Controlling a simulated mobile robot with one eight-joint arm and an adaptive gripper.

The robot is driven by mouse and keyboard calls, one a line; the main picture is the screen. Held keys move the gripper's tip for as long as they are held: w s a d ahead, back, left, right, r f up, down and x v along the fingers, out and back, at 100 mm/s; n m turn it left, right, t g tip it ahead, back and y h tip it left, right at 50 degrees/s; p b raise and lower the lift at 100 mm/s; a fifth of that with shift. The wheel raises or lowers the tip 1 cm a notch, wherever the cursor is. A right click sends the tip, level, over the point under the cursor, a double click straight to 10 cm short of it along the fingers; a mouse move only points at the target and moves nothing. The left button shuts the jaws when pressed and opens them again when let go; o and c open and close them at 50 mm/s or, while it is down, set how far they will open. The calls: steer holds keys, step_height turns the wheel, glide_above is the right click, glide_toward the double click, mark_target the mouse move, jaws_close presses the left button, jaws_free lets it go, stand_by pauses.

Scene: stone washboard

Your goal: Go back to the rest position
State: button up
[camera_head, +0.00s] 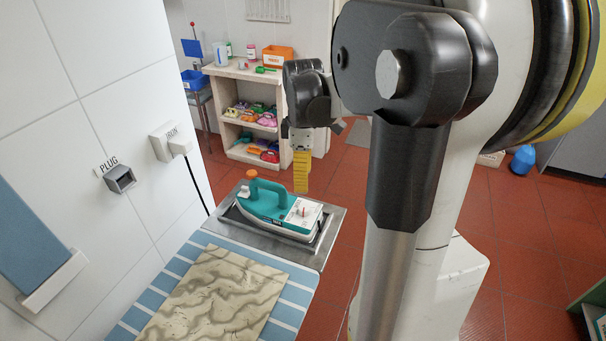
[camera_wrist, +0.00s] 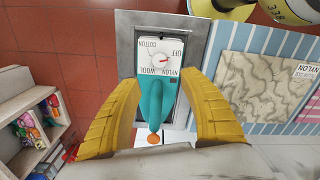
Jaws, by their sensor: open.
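My gripper (camera_head: 302,188) has yellow fingers and points down above the iron's dial end in the head view. In the wrist view its two fingers (camera_wrist: 163,82) are spread apart with nothing held between them. The teal and white iron (camera_head: 270,212) lies flat on a grey metal rest. In the wrist view the iron's teal handle (camera_wrist: 152,103) and its dial (camera_wrist: 160,57), marked OFF, NYLON, WOOL and COTTON, show below and between the fingers. The fingers look apart from the iron.
A beige veined cloth (camera_head: 215,297) lies on the blue-striped board (camera_head: 288,300) beside the metal rest (camera_head: 325,226). A tiled wall with a socket (camera_head: 120,178) stands at left. A shelf (camera_head: 240,155) stands behind, holding an orange bin (camera_head: 278,56).

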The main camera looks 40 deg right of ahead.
steer(key=shift+r, duration=0.35)
stand_by(0.3)
steer(key=s+a+r+m+t, duration=0.1)
steer(key=s+a+m+t, duration=0.2)
steer(key=a, duration=0.9)
steer(key=s+a+r+m+t, duration=0.1)
steer(key=s+a+m+t, duration=0.2)
steer(key=a, duration=1)
steer(key=shift+a+r+m+t, duration=0.15)
steer(key=shift+r+m+t, duration=0.15)
steer(key=shift+m+t, duration=0.35)
